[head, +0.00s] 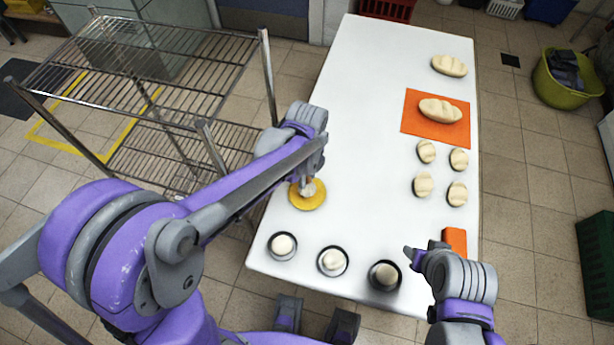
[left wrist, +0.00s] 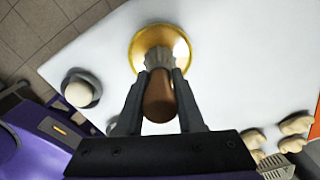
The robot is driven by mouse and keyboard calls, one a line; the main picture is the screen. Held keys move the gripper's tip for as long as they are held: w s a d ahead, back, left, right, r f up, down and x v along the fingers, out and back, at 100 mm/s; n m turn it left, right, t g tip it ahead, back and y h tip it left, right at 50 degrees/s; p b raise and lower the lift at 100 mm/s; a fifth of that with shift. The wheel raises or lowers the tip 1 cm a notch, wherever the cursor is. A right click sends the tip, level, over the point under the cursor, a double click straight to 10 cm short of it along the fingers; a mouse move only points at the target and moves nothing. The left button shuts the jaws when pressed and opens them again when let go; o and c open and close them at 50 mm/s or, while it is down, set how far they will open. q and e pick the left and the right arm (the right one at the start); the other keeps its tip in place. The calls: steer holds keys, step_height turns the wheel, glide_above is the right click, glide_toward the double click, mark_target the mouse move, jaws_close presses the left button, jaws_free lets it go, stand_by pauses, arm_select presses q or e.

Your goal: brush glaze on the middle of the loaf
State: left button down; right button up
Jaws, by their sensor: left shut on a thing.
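A pale scored loaf (head: 440,111) lies on an orange mat (head: 410,124) on the right side of the white table. My left gripper (left wrist: 158,82) is shut on a brush with a brown handle (left wrist: 159,97) and grey bristles (left wrist: 159,58). The brush points down into a round yellow bowl (head: 301,203), which also shows in the left wrist view (left wrist: 137,45). Whether the bristles touch the glaze I cannot tell. My right gripper (head: 412,256) is over the table's near right part, away from the loaf; its jaw opening is unclear.
Another loaf (head: 449,65) lies beyond the mat. Several small rolls (head: 424,185) lie nearer. Three dark round dishes with dough balls (head: 332,260) line the near edge. An orange block (head: 455,240) sits by my right gripper. A wire rack (head: 150,70) stands left. The table's middle is clear.

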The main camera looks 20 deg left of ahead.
arm_select(q)
steer(key=shift+r+p, duration=1.3)
steer(key=shift+r, duration=1.25)
steer(key=shift+f, duration=0.1)
